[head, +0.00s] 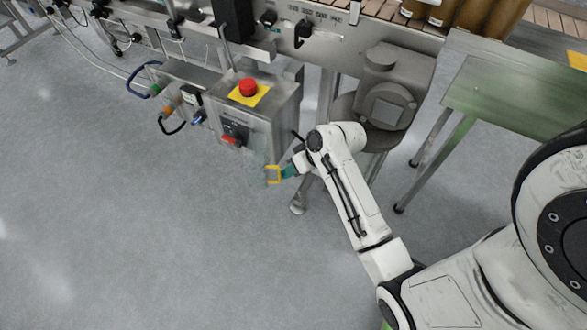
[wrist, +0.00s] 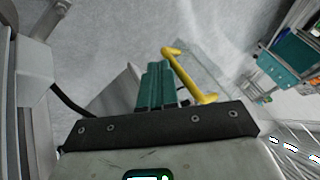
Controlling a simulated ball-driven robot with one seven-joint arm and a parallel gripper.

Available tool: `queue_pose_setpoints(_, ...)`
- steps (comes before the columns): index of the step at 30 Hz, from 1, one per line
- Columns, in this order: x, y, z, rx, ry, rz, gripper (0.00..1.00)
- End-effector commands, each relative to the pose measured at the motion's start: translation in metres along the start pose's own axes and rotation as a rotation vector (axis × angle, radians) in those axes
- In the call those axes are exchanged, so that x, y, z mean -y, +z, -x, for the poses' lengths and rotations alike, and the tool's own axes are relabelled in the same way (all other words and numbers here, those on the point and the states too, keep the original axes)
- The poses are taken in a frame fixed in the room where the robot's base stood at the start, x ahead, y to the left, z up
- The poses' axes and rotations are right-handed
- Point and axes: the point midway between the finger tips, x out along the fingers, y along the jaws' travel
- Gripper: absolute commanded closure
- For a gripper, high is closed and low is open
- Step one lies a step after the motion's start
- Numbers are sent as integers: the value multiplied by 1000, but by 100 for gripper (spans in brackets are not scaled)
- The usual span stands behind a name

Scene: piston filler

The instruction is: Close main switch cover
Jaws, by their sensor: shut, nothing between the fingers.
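The main switch (head: 235,130) has a dark plate and a red handle, on the front of a grey control box (head: 270,115). A yellow U-shaped handle (head: 274,174) stands out to the right of the switch, below the box's right side. In the wrist view the yellow handle (wrist: 192,78) is on a clear, see-through cover (wrist: 205,62), which looks swung open from the box. My gripper (head: 287,172) has teal fingers and is right beside the handle. In the wrist view the gripper fingers (wrist: 157,75) are together and empty, left of the handle; whether they touch it I cannot tell.
A red stop button (head: 248,87) on a yellow plate tops the box. Cables and connectors (head: 192,97) are at its left. The floor (head: 150,220) in front is clear.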

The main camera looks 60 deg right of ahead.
Motion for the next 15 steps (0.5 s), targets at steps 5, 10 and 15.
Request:
queue_pose_setpoints(5,0,0,0,0,0,0,100)
queue_pose_setpoints(10,2,0,0,-3,5,-9,100)
queue_pose_setpoints(15,11,2,-1,-22,25,-49,100)
